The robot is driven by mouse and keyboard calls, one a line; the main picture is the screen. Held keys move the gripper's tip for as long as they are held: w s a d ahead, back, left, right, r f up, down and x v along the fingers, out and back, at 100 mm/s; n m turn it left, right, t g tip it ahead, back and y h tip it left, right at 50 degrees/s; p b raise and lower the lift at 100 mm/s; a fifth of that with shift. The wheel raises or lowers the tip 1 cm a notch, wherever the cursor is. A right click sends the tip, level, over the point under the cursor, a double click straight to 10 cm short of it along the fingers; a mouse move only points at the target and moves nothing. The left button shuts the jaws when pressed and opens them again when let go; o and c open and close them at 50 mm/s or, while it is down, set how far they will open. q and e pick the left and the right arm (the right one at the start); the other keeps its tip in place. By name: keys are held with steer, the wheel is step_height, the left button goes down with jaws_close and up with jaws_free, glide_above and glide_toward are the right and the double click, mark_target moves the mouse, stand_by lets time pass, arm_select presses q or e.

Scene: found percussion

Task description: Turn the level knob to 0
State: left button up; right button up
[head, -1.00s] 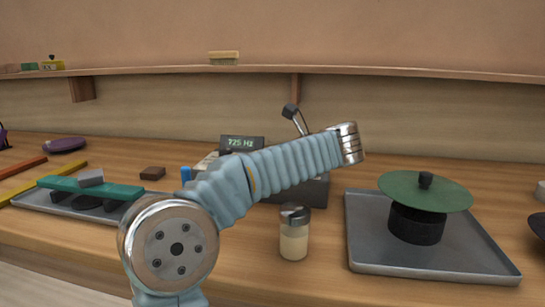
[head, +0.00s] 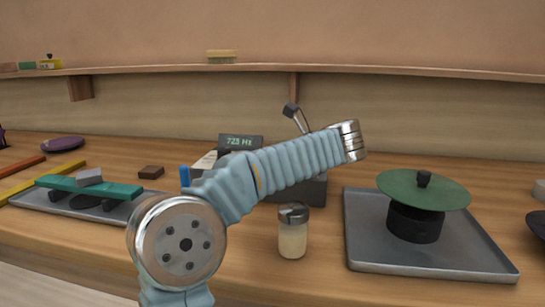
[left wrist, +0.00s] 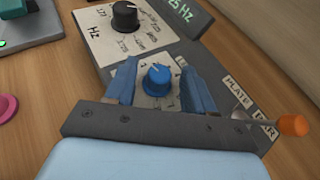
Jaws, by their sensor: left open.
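A grey control box (left wrist: 207,25) shows in the left wrist view. A blue knob (left wrist: 158,80) sits on its pale dial plate, with a light mark near its far edge. My left gripper (left wrist: 158,88) is open, with one blue finger on each side of this knob. I cannot tell whether the fingers touch it. The scale around it is mostly hidden, and no level label is readable. In the head view, my left arm covers much of the box, whose display (head: 240,141) reads about 725 Hz. My right gripper is not in view.
A black knob (left wrist: 125,16) marked Hz is beyond the blue one. An orange-tipped lever (left wrist: 294,125) is at right by PLATE and BAR labels. A jar (head: 292,232) stands in front of the box. A tray (head: 365,258) carries a green disc (head: 420,191).

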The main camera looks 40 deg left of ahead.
arm_select(q)
steer(key=v, duration=1.3)
steer(key=shift+d, duration=0.4)
steer(key=shift+r, duration=0.15)
